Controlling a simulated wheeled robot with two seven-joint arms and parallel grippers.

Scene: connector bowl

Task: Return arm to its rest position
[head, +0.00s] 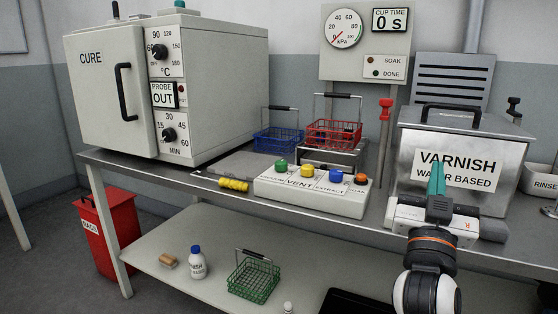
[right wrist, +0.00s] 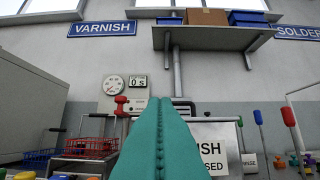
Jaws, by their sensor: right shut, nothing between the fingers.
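My right gripper (head: 437,180) is in front of the steel varnish tank (head: 407,150), its teal fingers pointing up and overlapping the "VARNISH WATER BASED" label. The fingers are shut together with nothing between them. In the right wrist view the gripper (right wrist: 158,102) fills the middle, the two teal fingers meeting along a seam and hiding part of the tank label (right wrist: 212,150). My right arm comes up from the bottom right of the head view. My left gripper does not show in either view.
The vent button box (head: 305,184) sits at the bench's front edge. Behind it are a blue basket (head: 278,139) and a red basket (head: 333,134). The cure oven (head: 112,90) stands left. A green basket (head: 253,278) and a bottle (head: 197,264) are on the lower shelf.

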